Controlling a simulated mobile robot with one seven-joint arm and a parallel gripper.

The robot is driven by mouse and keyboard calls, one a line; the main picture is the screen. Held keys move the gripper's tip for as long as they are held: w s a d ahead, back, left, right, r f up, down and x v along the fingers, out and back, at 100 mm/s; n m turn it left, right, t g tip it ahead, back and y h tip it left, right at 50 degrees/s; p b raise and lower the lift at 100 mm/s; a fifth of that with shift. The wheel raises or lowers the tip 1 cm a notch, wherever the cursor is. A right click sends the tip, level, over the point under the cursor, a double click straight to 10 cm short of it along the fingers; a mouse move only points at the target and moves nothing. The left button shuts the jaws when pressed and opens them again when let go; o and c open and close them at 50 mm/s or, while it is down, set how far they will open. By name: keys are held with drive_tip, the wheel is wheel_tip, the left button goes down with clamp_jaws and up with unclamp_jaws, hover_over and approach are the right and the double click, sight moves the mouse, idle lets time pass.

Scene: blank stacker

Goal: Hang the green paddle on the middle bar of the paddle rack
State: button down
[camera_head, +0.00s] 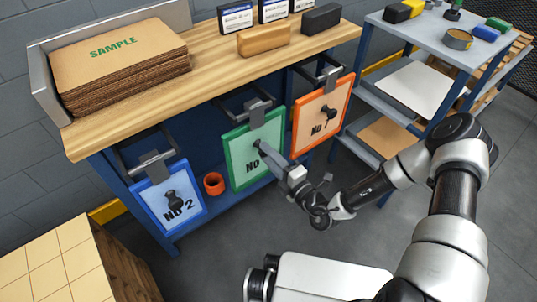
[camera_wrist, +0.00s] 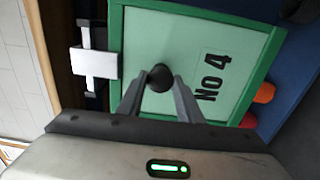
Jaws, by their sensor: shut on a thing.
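The green paddle (camera_head: 238,146), a pale green board with a green rim, a grey hook and a black knob, hangs upright at the middle bar (camera_head: 240,117) of the rack on the bench front. My gripper (camera_head: 262,150) is shut on its knob, which shows between the fingers in the wrist view (camera_wrist: 160,78). The paddle face (camera_wrist: 215,35) reads "No 4" there. Its hook (camera_wrist: 95,62) overlaps the bar; I cannot tell whether it rests on it.
A blue paddle (camera_head: 160,184) hangs at the left bar and an orange paddle (camera_head: 310,115) at the right bar. An orange ring-like object (camera_head: 213,184) sits between blue and green. A wooden bench top (camera_head: 215,65) lies above. A grey shelf cart (camera_head: 425,40) stands at right.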

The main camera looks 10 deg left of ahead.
idle(0.3)
drive_tip(key=c, duration=1.2)
unclamp_jaws()
drive_tip(key=p+v, duration=0.3)
drive_tip(key=v, duration=1.4)
drive_tip(key=shift+s+d+f, duration=0.1)
drive_tip(key=shift+s, duration=0.15)
